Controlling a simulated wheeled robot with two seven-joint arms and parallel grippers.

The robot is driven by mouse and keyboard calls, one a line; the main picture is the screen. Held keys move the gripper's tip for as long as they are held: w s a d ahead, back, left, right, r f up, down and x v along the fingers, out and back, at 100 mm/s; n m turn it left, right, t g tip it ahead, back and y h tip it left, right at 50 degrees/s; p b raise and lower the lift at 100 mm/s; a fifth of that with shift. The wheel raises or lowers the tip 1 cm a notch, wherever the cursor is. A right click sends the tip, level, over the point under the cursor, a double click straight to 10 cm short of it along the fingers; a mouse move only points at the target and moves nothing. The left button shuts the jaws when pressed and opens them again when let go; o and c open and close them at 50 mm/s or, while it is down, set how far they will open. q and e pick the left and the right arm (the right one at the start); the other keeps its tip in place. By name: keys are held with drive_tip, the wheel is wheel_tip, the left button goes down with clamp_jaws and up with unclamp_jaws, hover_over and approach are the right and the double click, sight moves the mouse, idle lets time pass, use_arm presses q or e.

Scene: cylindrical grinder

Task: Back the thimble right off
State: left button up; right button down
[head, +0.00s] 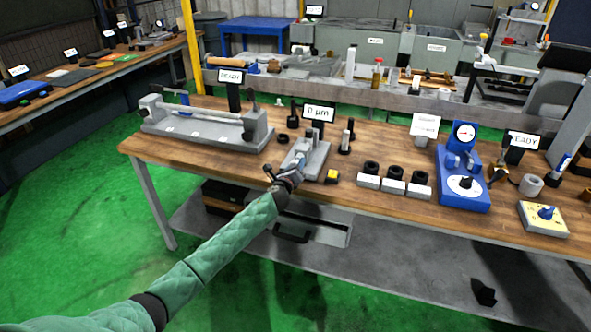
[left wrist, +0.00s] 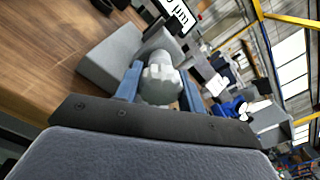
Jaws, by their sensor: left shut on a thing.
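The thimble (left wrist: 160,84) is a light grey, ribbed knob at the end of a grey barrel. It sits between the two blue fingers of my left gripper (left wrist: 157,90) in the left wrist view, and the gripper is shut on it. In the head view my left gripper (head: 287,176) is at the near end of a small grey measuring stand (head: 313,160) by the table's front edge. It largely hides the thimble there. A display (head: 319,113) behind the stand reads 0 µm; it is partly cut off in the left wrist view (left wrist: 180,16). My right gripper is not in view.
A grey bench fixture (head: 200,130) stands left of the stand. A small yellow and black block (head: 332,176) lies close on its right. Black rings on white blocks (head: 394,184) and a blue dial gauge (head: 463,180) stand farther right on the wooden table (head: 225,170).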

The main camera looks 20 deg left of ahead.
use_arm(q)
drive_tip(key=n+b, duration=0.2)
drive_tip(key=n, duration=0.7)
drive_tip(key=shift+b, duration=0.3)
drive_tip(key=n, duration=0.5)
drive_tip(key=shift+n+b, duration=0.3)
drive_tip(key=shift+b, duration=0.1)
drive_tip(key=shift+n, duration=1.8)
drive_tip(key=n, duration=0.2)
drive_tip(key=shift+n, duration=0.9)
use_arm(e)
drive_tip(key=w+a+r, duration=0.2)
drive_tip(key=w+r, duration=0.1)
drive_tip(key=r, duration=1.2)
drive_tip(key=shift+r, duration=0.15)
use_arm(q)
drive_tip(key=o, duration=1)
drive_tip(key=shift+c, duration=0.2)
